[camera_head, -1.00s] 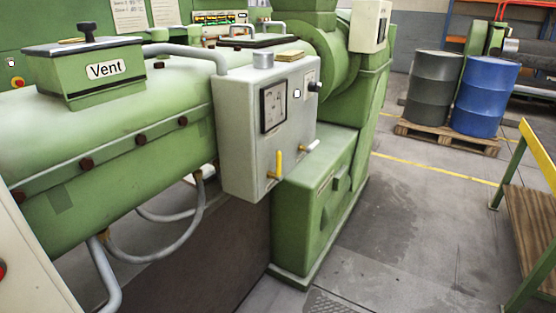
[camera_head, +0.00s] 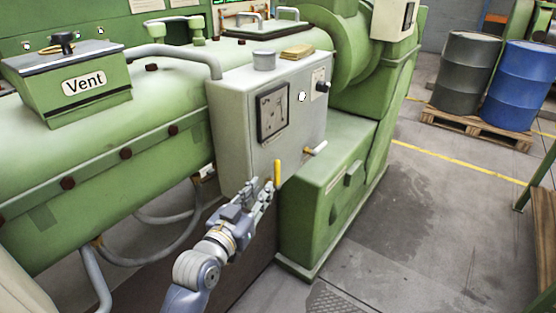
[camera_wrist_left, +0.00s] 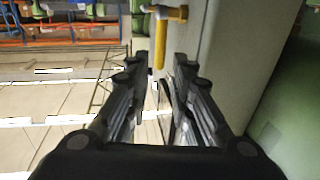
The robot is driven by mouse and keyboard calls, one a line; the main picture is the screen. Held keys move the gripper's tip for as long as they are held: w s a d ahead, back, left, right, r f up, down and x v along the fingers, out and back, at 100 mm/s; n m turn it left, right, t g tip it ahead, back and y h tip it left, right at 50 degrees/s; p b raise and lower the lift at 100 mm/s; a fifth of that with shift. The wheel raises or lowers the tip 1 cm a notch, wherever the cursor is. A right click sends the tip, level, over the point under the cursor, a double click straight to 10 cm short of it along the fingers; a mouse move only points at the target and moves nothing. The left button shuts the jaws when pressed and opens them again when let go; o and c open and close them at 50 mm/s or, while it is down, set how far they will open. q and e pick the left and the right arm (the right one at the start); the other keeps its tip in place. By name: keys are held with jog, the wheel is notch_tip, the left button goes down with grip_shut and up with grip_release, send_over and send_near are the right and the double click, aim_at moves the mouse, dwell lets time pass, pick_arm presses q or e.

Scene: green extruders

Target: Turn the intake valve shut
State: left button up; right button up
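A yellow valve lever (camera_head: 277,173) hangs from the lower front of the grey control box (camera_head: 232,125). Its handle points down. A second valve lever (camera_head: 315,149) with a pale handle sits to its right; the frames do not label which is the intake. My left gripper (camera_head: 262,193) is just left of the yellow lever, close to the box. In the left wrist view the left gripper (camera_wrist_left: 155,72) is open, and the yellow lever (camera_wrist_left: 160,50) shows between its fingertips, without a visible grip. Contact cannot be told. My right gripper is in neither view.
The box carries a dial gauge (camera_head: 272,112), with a grey cup (camera_head: 264,60) on top. A green machine base (camera_head: 320,190) stands to the right. Grey hoses (camera_head: 150,262) hang below left. The floor (camera_head: 430,230) is open to the right, before barrels on a pallet (camera_head: 478,128).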

aim_at(276, 169)
pick_arm(q)
jog(key=x, duration=0.3)
jog(key=p+x, duration=0.1)
jog(key=x, duration=0.6)
jog(key=shift+w+d+r+p, duration=0.15)
jog(key=shift+w+r+p, duration=0.15)
jog(key=shift+r, duration=0.1)
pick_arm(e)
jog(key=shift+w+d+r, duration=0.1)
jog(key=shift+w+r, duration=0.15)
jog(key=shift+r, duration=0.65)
pick_arm(q)
grip_shut()
